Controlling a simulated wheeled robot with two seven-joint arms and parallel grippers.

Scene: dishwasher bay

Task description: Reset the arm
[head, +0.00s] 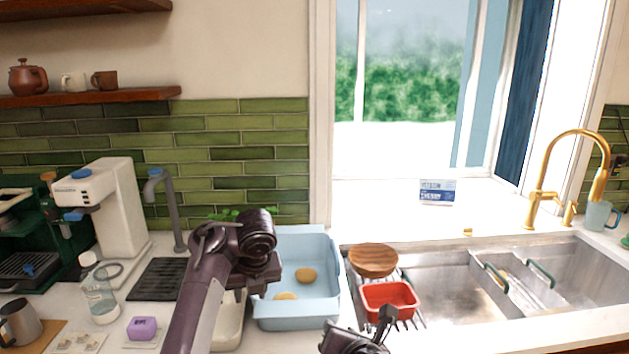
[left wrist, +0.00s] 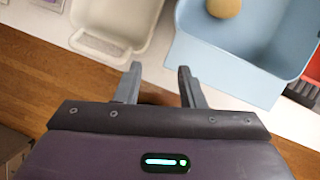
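My left arm rises from the bottom of the head view and bends over, with the left gripper (head: 250,288) hanging in front of the pale blue basin. In the left wrist view the left gripper (left wrist: 158,70) has its two fingers apart with nothing between them. It is above the counter's front edge, between a white tray (left wrist: 140,15) and the blue basin (left wrist: 225,55). Part of my right gripper (head: 370,335) shows at the bottom edge of the head view; most of it is cut off, and its opening cannot be made out.
The blue basin (head: 298,240) holds round yellowish items (head: 306,275). To its right are a wooden bowl (head: 373,259), a red container (head: 390,290) and the steel sink (head: 440,290). A bottle (head: 100,300), a purple block (head: 142,328) and a metal mug (head: 18,325) stand left.

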